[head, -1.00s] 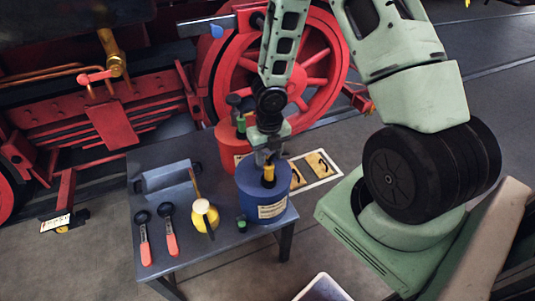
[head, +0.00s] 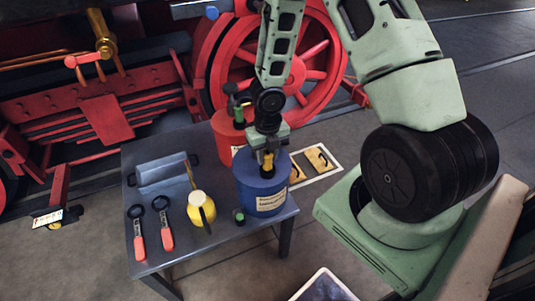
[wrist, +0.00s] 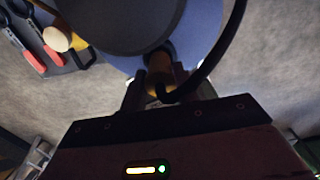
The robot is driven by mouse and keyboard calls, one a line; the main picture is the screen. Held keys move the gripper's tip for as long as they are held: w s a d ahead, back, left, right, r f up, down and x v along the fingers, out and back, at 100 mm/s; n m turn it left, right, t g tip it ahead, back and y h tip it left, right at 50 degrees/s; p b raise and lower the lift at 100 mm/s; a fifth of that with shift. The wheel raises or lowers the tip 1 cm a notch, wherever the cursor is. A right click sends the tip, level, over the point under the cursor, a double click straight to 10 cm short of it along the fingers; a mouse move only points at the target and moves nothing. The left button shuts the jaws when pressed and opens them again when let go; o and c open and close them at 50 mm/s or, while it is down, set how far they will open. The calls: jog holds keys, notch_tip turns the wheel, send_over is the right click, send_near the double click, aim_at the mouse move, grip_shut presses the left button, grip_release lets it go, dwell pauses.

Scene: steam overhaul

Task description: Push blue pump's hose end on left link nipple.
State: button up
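The blue pump (head: 262,188) is a blue drum with a pale label, upright at the table's right front corner. Its yellow hose end (head: 267,162) stands at its top. My gripper (head: 266,160) points down there, one finger on each side of the hose end. The wrist view shows the yellow hose end (wrist: 158,72) between the fingers, with a black hose (wrist: 222,55) curving away to the right. I cannot tell whether the fingers press on it. A red hanging link with a white label plate (head: 47,219) is at far left; its nipple is too small to make out.
A red pump (head: 229,140) stands close behind the blue one. The red locomotive wheel (head: 300,70) and frame rise behind. The floor at left front is clear.

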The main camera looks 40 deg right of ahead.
jog(key=shift+r, duration=0.15)
notch_tip(320, 180, up, 5)
jog(key=p, duration=0.6)
jog(key=shift+r, duration=0.15)
dwell(1.4)
